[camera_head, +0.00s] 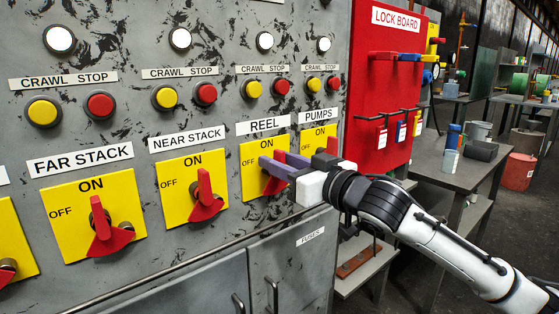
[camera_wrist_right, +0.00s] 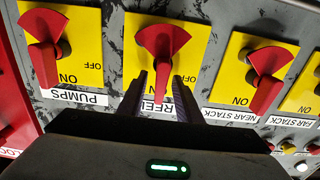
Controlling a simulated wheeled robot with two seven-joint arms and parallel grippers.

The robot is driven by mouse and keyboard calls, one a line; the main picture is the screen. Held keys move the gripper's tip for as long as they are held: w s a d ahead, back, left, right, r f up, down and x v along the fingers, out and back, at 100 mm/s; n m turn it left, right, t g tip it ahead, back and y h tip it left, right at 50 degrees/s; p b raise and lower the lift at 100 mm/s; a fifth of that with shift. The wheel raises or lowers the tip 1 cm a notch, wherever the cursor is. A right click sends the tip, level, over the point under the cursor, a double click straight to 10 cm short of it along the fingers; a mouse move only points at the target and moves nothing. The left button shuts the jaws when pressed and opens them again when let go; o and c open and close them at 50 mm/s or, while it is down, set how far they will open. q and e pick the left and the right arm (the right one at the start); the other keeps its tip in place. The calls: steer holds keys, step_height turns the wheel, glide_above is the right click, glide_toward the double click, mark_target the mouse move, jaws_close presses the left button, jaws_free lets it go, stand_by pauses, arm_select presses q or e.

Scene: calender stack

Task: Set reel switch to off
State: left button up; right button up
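The reel switch is a red handle (camera_wrist_right: 163,62) on a yellow plate (camera_head: 250,170) under the REEL label (camera_head: 263,125). In the right wrist view, upside down to the panel, the handle points down toward the REEL label, the side where ON is printed on the neighbouring plates. My right gripper (camera_head: 275,165) is at this switch. In the right wrist view its two dark fingers (camera_wrist_right: 160,88) stand either side of the handle's end, with gaps showing, so it is open. In the head view the fingers partly hide the handle. My left gripper is not in view.
The near stack switch (camera_head: 204,190) is to the left and the pumps switch (camera_head: 332,146) close to the right, partly behind my gripper. Crawl stop buttons (camera_head: 253,89) sit above. A red lock board (camera_head: 385,85) and a grey bench (camera_head: 460,165) are further right.

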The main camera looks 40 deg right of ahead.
jaws_close()
